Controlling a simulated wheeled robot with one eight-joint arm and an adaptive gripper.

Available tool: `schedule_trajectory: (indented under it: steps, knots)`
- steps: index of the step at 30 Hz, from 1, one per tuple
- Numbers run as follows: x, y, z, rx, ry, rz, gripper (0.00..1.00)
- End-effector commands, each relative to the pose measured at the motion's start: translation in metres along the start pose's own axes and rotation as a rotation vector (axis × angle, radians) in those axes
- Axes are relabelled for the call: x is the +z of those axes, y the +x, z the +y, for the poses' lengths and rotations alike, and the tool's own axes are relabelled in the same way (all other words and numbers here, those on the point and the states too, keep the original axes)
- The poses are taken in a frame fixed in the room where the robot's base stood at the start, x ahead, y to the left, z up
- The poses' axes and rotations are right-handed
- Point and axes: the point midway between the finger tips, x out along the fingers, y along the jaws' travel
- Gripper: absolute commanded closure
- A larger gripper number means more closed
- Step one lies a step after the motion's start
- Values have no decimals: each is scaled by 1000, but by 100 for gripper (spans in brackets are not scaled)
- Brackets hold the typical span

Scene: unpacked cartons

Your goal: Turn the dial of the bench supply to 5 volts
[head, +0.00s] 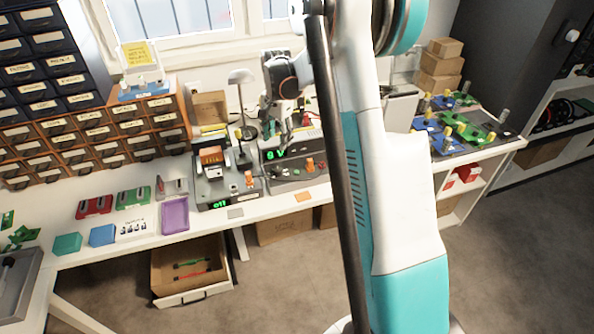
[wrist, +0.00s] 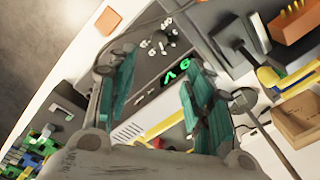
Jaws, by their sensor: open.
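The bench supply (head: 290,172) is a dark box on the white bench. Its green display (head: 275,154) reads 9 V. In the wrist view the supply's panel (wrist: 150,70) lies beyond my fingers, with the same display (wrist: 175,72) upside down. Several small grey knobs and posts (wrist: 160,42) show on the panel; I cannot tell which is the dial. My gripper (head: 290,122) is above the back of the supply in the head view. In the wrist view my gripper (wrist: 160,62) has its two teal fingers apart, with nothing held between them.
A second device (head: 218,185) with a display reading off stands left of the supply. A purple tray (head: 175,215) lies further left. Drawer cabinets (head: 85,135) line the back. A board with green and blue parts (head: 465,130) sits at right. My arm hides the bench right of the supply.

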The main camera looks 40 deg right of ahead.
Motion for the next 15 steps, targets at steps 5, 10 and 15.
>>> schedule_trajectory:
  steps: [5, 10, 15]
  knots:
    - [-2, 12, -3, -1, 17, 0, 53]
    - [-2, 39, -3, -1, 15, 0, 53]
    - [-2, 74, -3, -1, 14, 0, 53]
